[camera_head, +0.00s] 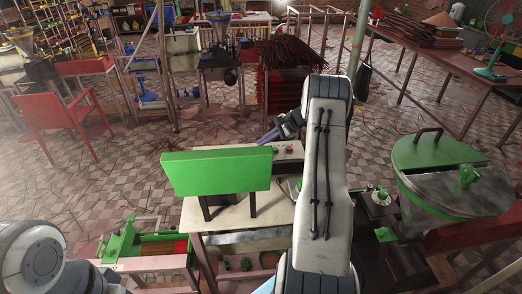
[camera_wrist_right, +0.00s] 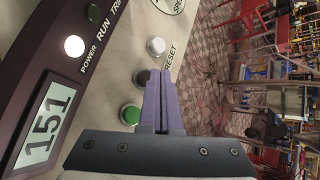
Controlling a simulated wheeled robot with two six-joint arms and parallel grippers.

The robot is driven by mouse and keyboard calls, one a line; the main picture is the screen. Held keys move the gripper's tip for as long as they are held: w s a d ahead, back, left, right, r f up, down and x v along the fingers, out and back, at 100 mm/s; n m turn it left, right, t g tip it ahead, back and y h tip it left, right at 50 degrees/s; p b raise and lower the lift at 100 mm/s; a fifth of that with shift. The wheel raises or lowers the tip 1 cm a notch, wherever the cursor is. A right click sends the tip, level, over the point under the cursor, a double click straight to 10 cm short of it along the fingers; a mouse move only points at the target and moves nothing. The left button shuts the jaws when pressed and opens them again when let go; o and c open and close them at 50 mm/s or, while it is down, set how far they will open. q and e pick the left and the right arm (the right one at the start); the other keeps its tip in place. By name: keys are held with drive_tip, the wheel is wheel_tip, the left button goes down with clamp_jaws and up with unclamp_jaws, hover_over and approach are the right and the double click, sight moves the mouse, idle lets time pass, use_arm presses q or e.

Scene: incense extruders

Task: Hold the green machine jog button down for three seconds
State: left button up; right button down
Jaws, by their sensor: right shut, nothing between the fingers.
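The green machine (camera_head: 215,170) stands in the middle of the head view, with a small control panel (camera_head: 290,151) behind its green plate. In the right wrist view the panel (camera_wrist_right: 112,70) carries a white button (camera_wrist_right: 156,46), a dark red button (camera_wrist_right: 142,79) and a green button (camera_wrist_right: 130,114). No JOG label is readable. My right gripper (camera_wrist_right: 157,72) is shut and empty; its purple fingers reach past the green button, tips beside the dark red one. Contact cannot be told. In the head view the right gripper (camera_head: 270,136) is beside the panel, partly hidden by my arm. My left gripper is out of view.
The panel has a lit white POWER lamp (camera_wrist_right: 74,46), a dark green lamp (camera_wrist_right: 95,13) and a display reading 151 (camera_wrist_right: 45,124). A lidded drum (camera_head: 450,190) stands at the right. A red chair (camera_head: 65,120) is at the left, with open tiled floor between.

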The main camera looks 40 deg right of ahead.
drive_tip(key=shift+f, duration=0.1)
drive_tip(key=shift+f+b, duration=0.3)
drive_tip(key=shift+b, duration=0.1)
drive_tip(key=shift+f+b, duration=0.45)
drive_tip(key=shift+f, duration=0.1)
idle(0.7)
drive_tip(key=shift+r, duration=0.15)
idle(3.3)
drive_tip(key=shift+r+p, duration=0.5)
drive_tip(key=shift+r, duration=0.3)
wheel_tip(320, 180, up, 5)
drive_tip(key=p, duration=0.3)
drive_tip(key=shift+w+a, duration=0.1)
drive_tip(key=shift+w, duration=0.05)
idle(0.3)
